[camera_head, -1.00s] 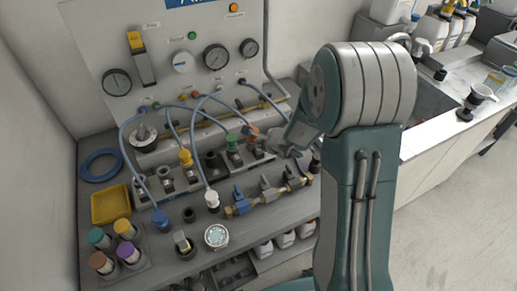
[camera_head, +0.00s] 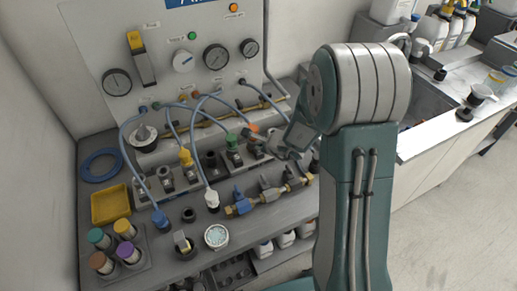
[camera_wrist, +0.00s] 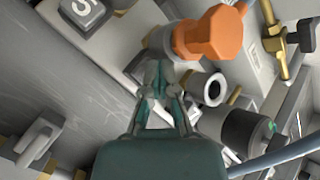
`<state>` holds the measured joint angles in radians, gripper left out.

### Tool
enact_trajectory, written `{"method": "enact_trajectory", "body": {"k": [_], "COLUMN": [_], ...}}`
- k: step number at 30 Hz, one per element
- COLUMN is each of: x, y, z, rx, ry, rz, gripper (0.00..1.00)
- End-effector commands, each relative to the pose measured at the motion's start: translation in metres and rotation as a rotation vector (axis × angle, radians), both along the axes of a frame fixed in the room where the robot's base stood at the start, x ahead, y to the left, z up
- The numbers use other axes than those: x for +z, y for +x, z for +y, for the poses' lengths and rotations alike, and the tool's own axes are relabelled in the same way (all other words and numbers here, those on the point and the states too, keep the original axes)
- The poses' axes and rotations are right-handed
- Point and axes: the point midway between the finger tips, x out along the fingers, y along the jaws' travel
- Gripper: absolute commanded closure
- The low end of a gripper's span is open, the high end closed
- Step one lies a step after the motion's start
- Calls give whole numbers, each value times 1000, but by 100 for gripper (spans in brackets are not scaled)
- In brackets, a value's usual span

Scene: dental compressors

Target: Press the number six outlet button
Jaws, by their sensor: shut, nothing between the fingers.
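A row of outlets runs along the bench in the head view; an orange connector (camera_head: 254,129) sits near its right end. My gripper (camera_head: 274,146) is at that end and covers what lies behind it, so I cannot make out the number six outlet button there. In the wrist view my gripper (camera_wrist: 160,78) is shut and empty, its tips close beside the orange connector (camera_wrist: 212,36) and its grey socket. I cannot tell whether they touch anything. A dark square with a pale character (camera_wrist: 88,12), perhaps a 5, shows at upper left.
Blue hoses loop from the gauge panel (camera_head: 185,75) to the outlets. A yellow tray (camera_head: 110,205) and capped canisters (camera_head: 127,250) are at the left. A sink lies to the right.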

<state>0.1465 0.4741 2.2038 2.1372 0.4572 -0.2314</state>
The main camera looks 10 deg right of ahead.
Motion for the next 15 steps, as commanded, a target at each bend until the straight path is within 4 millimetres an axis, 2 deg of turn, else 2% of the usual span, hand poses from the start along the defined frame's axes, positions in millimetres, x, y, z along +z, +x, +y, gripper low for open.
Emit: {"method": "enact_trajectory", "body": {"k": [7, 15], "x": [2, 15], "y": [0, 0], "z": [0, 0], "rx": [0, 0], "ry": [0, -1], "rz": [0, -1], "gripper": [100, 100]}}
